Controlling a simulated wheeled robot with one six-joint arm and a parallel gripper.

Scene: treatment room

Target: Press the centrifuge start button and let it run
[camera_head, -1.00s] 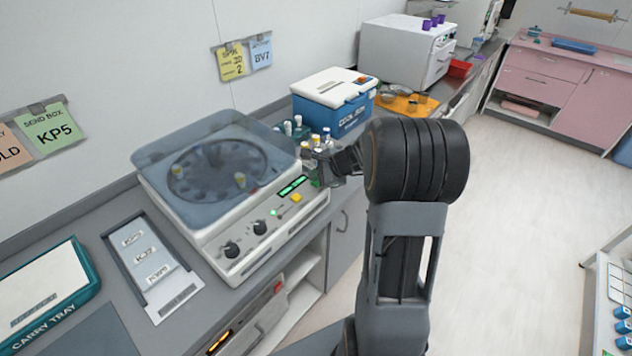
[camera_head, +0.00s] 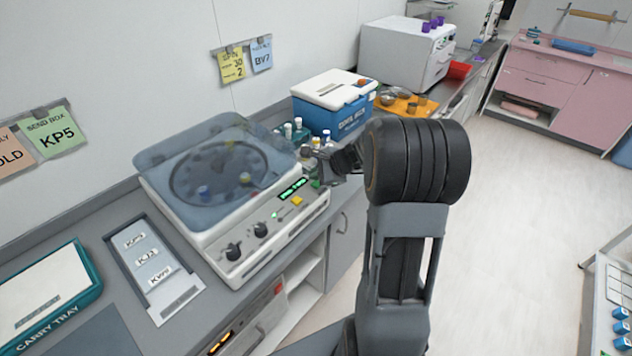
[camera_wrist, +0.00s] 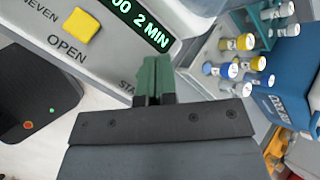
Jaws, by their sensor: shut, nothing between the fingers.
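The white centrifuge (camera_head: 232,238) stands on the counter with its tinted clear lid (camera_head: 215,165) down. Coloured tube caps (camera_head: 203,192) show in the dark rotor under it. Its front panel has two black knobs, a small green light (camera_head: 274,215), a lit green display (camera_head: 293,190) and a yellow button (camera_head: 296,201). In the wrist view the display (camera_wrist: 140,22) ends in "2 MIN", and the yellow button (camera_wrist: 81,25) is labelled OPEN. My gripper (camera_wrist: 152,75) is shut and empty, its green tips at the panel beside the partly covered "STA" label. The start button is hidden; contact cannot be told.
A rack of capped tubes (camera_wrist: 247,42) and a blue cool box (camera_head: 345,112) stand just right of the centrifuge. A label tray (camera_head: 150,262) and a carry tray (camera_head: 45,290) lie to its left.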

